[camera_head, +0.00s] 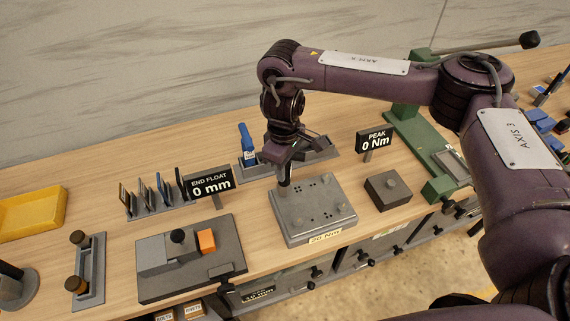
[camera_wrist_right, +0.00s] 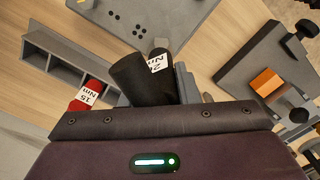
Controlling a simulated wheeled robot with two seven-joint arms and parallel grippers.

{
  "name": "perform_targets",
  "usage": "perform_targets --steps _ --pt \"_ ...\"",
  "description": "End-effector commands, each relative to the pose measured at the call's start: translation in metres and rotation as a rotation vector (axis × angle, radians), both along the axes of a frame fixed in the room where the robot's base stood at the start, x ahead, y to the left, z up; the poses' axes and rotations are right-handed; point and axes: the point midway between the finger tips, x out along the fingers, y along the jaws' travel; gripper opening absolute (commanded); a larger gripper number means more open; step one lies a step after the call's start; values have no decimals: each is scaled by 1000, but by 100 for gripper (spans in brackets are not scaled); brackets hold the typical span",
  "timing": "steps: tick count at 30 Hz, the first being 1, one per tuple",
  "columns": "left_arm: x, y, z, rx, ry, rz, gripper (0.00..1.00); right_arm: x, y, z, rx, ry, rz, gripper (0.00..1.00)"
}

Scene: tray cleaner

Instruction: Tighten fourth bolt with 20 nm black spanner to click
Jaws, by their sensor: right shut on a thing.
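My right gripper (camera_head: 285,160) is shut on the black spanner (camera_wrist_right: 145,80), whose white label is only partly readable. In the head view the gripper points down over the back left part of the grey bolt plate (camera_head: 290,232). The dark spanner reaches down near the plate's surface; I cannot tell whether it touches a bolt. The plate carries several bolts and holes and a "20 Nm" label at its front. It also shows in the right wrist view (camera_wrist_right: 190,18). The "PEAK" display (camera_head: 375,140) reads 0 Nm. My left gripper is not in view.
A spanner rack (camera_head: 320,153) with a blue spanner (camera_head: 247,143) stands behind the plate; a red "15 Nm" spanner (camera_wrist_right: 85,97) shows in the wrist view. A dark block (camera_head: 388,190) sits right of the plate. The "END FLOAT" display (camera_head: 210,183) and a fixture (camera_head: 215,262) stand left.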

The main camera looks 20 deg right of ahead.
Motion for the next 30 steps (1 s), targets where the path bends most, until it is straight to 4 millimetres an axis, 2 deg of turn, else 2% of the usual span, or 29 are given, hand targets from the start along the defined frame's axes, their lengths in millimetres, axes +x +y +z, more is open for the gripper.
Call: perform_targets --steps 30 --pt "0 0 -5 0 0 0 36 0 0 -11 0 -1 0 1"
